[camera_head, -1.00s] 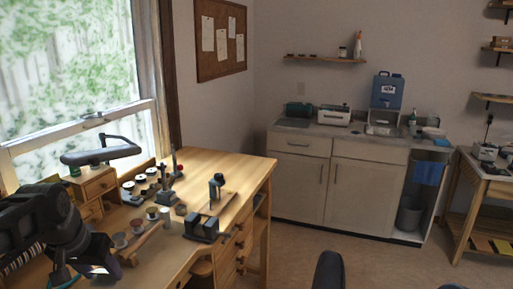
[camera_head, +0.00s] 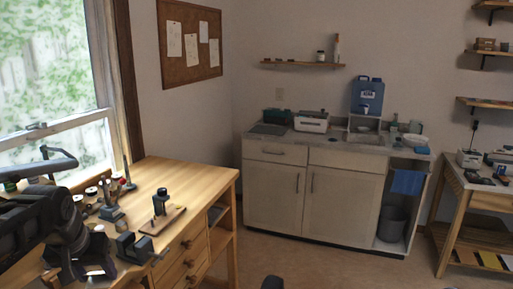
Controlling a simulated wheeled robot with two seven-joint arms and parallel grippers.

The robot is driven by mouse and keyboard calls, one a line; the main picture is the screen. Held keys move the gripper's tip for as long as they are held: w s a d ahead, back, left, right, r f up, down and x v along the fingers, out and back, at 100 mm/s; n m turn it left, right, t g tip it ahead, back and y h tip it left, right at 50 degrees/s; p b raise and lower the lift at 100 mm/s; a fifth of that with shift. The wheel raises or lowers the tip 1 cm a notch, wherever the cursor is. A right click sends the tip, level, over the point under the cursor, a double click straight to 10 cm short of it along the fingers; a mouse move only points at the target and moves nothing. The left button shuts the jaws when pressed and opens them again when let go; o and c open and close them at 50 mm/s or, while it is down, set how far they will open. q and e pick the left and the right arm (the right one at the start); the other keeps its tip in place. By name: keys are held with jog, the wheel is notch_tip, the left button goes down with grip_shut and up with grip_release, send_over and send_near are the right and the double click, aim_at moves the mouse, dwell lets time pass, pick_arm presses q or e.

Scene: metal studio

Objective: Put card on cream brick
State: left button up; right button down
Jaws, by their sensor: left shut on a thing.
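My left gripper (camera_head: 92,268) is at the lower left of the head view, in front of the near edge of the wooden workbench (camera_head: 190,178). It is shut on a small thin thing, mostly hidden by the dark fingers; a pale patch shows there, which fits the card, but its outline is not clear. I cannot make out a cream brick anywhere in the view.
The bench holds a small black stand on a wooden base (camera_head: 163,218), a dark block-like tool (camera_head: 133,248) and several spools. A cabinet with a grey counter (camera_head: 345,148) stands at the back wall. A wooden shelf table (camera_head: 470,205) is at right. Open floor lies between.

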pick_arm(q)
jog(key=w+f, duration=0.1)
jog(key=w+d+f, duration=0.1)
jog(key=f, duration=0.1)
jog(key=shift+n, duration=0.4)
jog(key=w+d+f+m+h, duration=0.1)
jog(key=w+d+f+m, duration=0.1)
jog(key=d+f, duration=1.2)
jog(key=d+m, duration=0.1)
jog(key=d, duration=0.2)
jog(key=shift+w+d+m, duration=0.15)
jog(key=shift+d+m, duration=0.05)
jog(key=shift+m, duration=0.2)
jog(key=shift+r, duration=0.1)
jog(key=shift+a, duration=0.1)
